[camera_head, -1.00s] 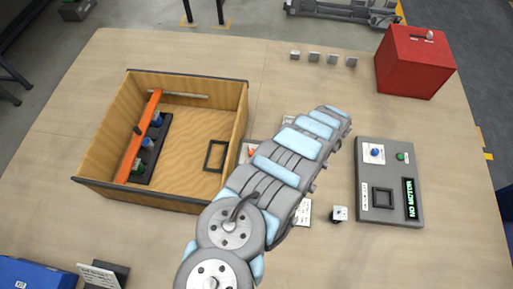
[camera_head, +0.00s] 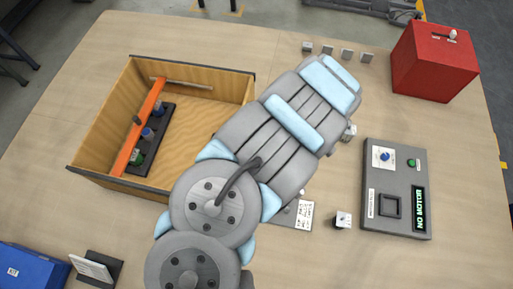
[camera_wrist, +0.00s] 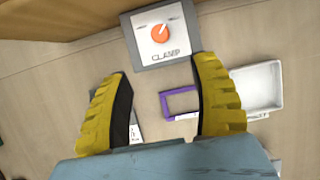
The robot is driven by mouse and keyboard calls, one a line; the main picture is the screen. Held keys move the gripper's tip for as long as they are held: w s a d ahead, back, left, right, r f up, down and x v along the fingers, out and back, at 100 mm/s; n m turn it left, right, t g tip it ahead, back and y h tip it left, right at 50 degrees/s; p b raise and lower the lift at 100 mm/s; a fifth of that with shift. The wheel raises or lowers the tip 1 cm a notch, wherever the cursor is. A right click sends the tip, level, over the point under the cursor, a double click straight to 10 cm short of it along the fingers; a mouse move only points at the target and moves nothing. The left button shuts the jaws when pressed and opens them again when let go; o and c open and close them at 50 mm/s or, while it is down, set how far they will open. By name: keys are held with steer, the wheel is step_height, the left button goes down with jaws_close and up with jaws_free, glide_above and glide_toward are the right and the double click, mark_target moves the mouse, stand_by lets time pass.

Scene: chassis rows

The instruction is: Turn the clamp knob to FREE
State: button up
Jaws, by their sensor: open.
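The clamp knob (camera_wrist: 160,33) is an orange dial on a grey panel (camera_wrist: 181,49) marked CLAMP, seen at the top middle of the wrist view. A pointer mark shows on the dial, but the small labels around it are too blurred to read. My gripper (camera_wrist: 160,75) has two yellow fingers with dark inner pads. It is open and empty, with the knob ahead of it, between and beyond the fingertips, not touched. In the head view my arm covers the clamp panel.
A wooden box (camera_head: 98,183) with an orange bar (camera_head: 139,127) stands left of my arm. A purple frame (camera_wrist: 163,104) and a white tray (camera_wrist: 279,85) lie near the right finger. A grey console (camera_head: 397,222) reading NO MOTOR and a red box (camera_head: 434,64) are at right.

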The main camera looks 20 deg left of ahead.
steer(key=b+x, duration=0.2)
steer(key=x, duration=0.8)
steer(key=shift+f, duration=0.2)
steer(key=shift+x, duration=3.05)
steer(key=shift+d, duration=0.1)
jaws_close()
